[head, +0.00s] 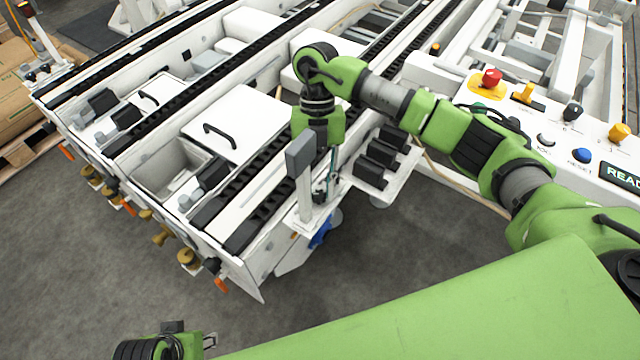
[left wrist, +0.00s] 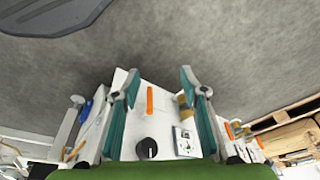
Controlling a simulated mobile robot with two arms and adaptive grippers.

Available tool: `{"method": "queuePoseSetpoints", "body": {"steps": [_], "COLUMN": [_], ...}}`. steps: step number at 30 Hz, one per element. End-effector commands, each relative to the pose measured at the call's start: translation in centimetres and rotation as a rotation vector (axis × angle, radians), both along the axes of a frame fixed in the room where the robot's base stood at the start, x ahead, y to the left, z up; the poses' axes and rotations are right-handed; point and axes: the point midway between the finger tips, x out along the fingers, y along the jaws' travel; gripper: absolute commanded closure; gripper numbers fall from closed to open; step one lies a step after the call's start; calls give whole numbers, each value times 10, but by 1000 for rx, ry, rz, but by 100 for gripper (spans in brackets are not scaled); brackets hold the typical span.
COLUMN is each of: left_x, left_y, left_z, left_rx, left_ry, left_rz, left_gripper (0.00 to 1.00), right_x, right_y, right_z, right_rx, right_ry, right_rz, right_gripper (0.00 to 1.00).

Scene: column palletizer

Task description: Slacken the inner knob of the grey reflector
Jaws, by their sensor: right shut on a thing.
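The grey reflector (head: 300,155) is a small upright block on a white post at the near end of the conveyor frame. My right gripper (head: 324,190) points down just right of the post. It is shut on a small dark part there, which I take to be the inner knob; the fingers and post largely hide it. A blue knob (head: 321,234) sits lower on the same bracket. My left gripper is at the bottom left of the head view; in the left wrist view (left wrist: 161,85) its two teal fingers are spread, with nothing between them in contact.
The white conveyor frame (head: 262,262) carries brass knobs (head: 187,258) and orange tabs (head: 221,285) along its near side. A control panel with a red button (head: 491,77) is at the right. Below the left fingers is a black knob (left wrist: 146,148). Grey floor is free in front.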

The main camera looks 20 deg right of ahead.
Motion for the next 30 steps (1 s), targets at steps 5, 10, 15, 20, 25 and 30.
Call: {"method": "queuePoseSetpoints", "body": {"steps": [5, 10, 15, 20, 25, 30], "left_x": [0, 3, -4, -7, -11, -11], "left_y": [0, -1, 1, 1, 2, 2], "left_z": [4, 18, 34, 47, 60, 57], "left_rx": [0, -3, -2, -2, -2, -2], "left_ry": [1, -18, -23, -29, -36, -35], "left_rz": [0, -1, 1, 2, 3, 3], "left_gripper": [60, 60, 60, 60, 60, 60], "right_x": [1, 1, 1, 0, 0, -1], "right_y": [2, 4, 6, 7, 8, 9], "right_z": [1, 0, 0, 0, 0, 0], "right_rx": [-1, -1, 0, 0, 0, 0], "right_ry": [-3, -1, -3, -2, -2, -1], "right_rz": [171, 335, 496, 639, 769, 868], "right_gripper": [100, 100, 100, 100, 100, 100]}}
